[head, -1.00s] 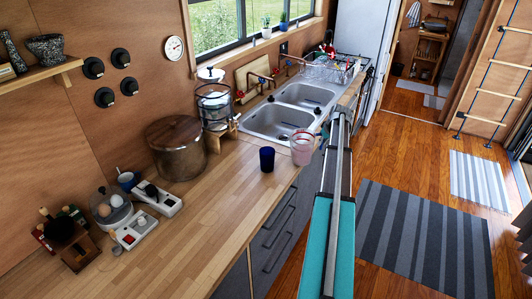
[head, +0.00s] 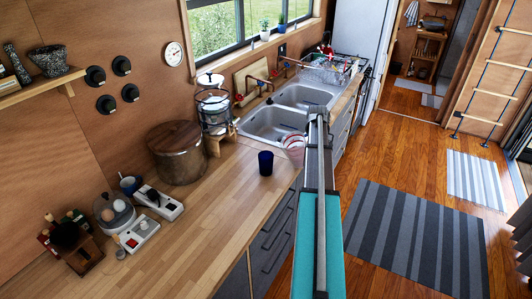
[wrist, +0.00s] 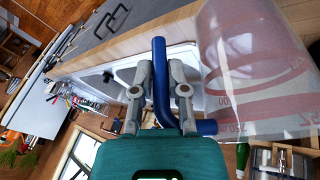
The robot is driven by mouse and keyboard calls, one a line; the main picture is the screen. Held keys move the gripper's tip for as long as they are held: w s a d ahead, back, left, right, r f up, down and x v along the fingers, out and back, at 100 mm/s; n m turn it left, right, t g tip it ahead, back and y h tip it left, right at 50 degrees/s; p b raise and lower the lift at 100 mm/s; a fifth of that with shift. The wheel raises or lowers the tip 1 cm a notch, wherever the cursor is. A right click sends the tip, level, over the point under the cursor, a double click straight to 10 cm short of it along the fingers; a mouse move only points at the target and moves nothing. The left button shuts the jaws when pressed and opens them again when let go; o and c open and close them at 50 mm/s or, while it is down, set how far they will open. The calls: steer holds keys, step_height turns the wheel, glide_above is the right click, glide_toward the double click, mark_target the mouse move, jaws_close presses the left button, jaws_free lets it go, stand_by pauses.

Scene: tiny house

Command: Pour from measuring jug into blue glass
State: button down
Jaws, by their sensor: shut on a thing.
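The measuring jug (head: 293,147) is clear with red markings and is tilted in the head view, near the counter's front edge. In the wrist view the jug (wrist: 255,75) fills the right side, and its blue handle (wrist: 160,70) runs between the fingers. My gripper (wrist: 160,90) is shut on this handle; in the head view my arm largely hides it. The dark blue glass (head: 265,162) stands upright on the counter, a little left of and nearer than the jug. I cannot see what is in the glass, or any stream between them.
The wooden counter (head: 195,225) has free room left of the glass. A large lidded pot (head: 177,155) and a water dispenser (head: 214,112) stand at the wall. The double sink (head: 272,125) lies behind the jug. Small items stand at the counter's left.

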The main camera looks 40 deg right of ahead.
mark_target(303, 135)
steer(key=shift+w+a+r+h, duration=0.3)
steer(key=shift+a+r+h, duration=0.25)
steer(key=shift+a, duration=0.25)
steer(key=a+r+h, duration=0.1)
steer(key=w+a+r+g+h+p, duration=0.1)
steer(key=shift+a+r+n, duration=0.25)
steer(key=shift+r+n, duration=0.15)
steer(key=shift+w+a+r+g+h+p, duration=0.15)
steer(key=shift+w+a+r+h+p, duration=0.15)
steer(key=shift+r+h, duration=0.3)
steer(key=shift+w+a+r+g+h+p, duration=0.1)
steer(key=shift+a+r+g+h+p, duration=0.1)
steer(key=shift+a+r+h, duration=0.25)
steer(key=shift+w+a+r+n+h, duration=0.1)
steer(key=shift+a+r+n+h, duration=0.1)
steer(key=shift+r, duration=0.15)
steer(key=shift+a+r+n+h, duration=0.1)
steer(key=shift+r+h, duration=0.1)
steer(key=shift+r, duration=0.15)
steer(key=shift+w+a+r+g+h, duration=0.25)
steer(key=shift+a+r+h, duration=0.15)
steer(key=shift+r+h, duration=0.15)
stand_by(1.3)
